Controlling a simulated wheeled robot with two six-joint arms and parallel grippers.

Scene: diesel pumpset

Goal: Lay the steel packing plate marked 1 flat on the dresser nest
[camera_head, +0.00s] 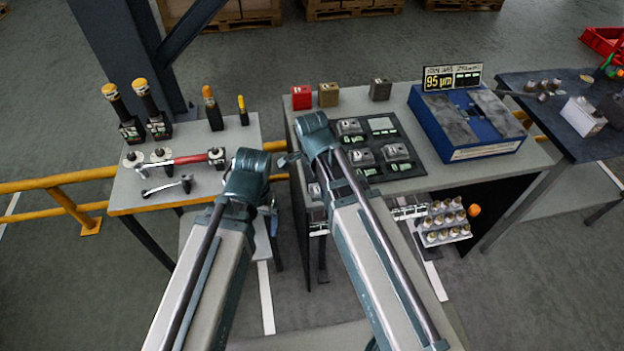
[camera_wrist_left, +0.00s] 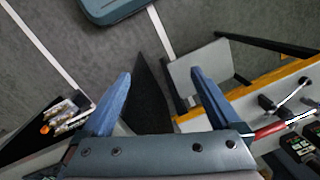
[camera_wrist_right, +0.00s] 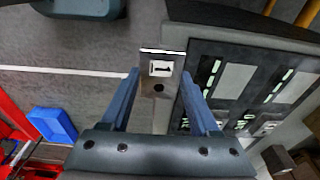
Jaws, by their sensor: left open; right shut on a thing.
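The steel packing plate marked 1 (camera_wrist_right: 161,72) is between the fingertips of my right gripper (camera_wrist_right: 158,82) in the right wrist view. Its label and a dark hole face the camera. My right gripper is shut on it, beside the dark board (camera_wrist_right: 218,75). In the head view my right arm hides most of this gripper. My left gripper (camera_wrist_left: 160,88) is open and empty over the floor gap between the tables. A blue unit with two grey slabs (camera_head: 468,125) stands on the right table; I cannot tell for certain which part is the dresser nest.
The board in the head view (camera_head: 372,172) holds several steel blocks and a bare pale patch. The left table (camera_head: 130,195) carries tools. A rack of small fittings (camera_head: 443,222) sits low in front.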

